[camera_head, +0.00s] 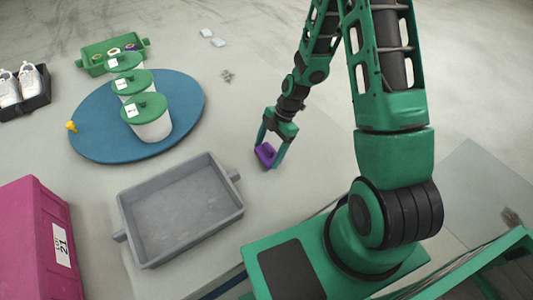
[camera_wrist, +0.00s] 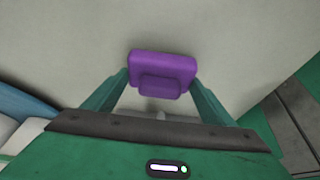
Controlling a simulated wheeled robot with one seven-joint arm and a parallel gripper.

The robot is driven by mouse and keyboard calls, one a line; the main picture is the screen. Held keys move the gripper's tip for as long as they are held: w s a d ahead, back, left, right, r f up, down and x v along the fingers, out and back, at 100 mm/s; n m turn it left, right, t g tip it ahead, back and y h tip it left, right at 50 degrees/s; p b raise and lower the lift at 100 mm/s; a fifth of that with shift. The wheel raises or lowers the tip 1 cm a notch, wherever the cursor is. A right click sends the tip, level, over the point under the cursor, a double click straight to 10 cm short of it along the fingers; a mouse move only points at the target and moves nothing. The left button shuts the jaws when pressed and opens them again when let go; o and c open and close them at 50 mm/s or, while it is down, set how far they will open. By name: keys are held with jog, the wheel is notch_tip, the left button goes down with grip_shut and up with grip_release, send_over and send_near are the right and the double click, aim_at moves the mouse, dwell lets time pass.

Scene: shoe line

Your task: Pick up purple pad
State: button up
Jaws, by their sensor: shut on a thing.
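The purple pad (camera_head: 265,154) is a small block with a raised grip part. It is between the fingers of my gripper (camera_head: 269,155), right of the grey tray in the head view. In the wrist view the purple pad (camera_wrist: 162,70) sits between the tips of my gripper (camera_wrist: 160,88), which is shut on it. The fingers hide parts of its sides. I cannot tell whether the pad touches the table below it.
An empty grey tray (camera_head: 236,208) stands left of my gripper. A blue round mat (camera_head: 190,108) carries lidded white tubs (camera_head: 153,130). A green tray (camera_head: 95,69), white shoes (camera_head: 30,80) and a magenta box (camera_head: 25,235) stand farther left. Table around the gripper is clear.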

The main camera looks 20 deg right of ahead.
aim_at(262, 158)
jog(key=r, duration=0.2)
jog(key=s+a+r, duration=0.7)
jog(key=s+a, duration=0.1)
jog(key=shift+a, duration=0.3)
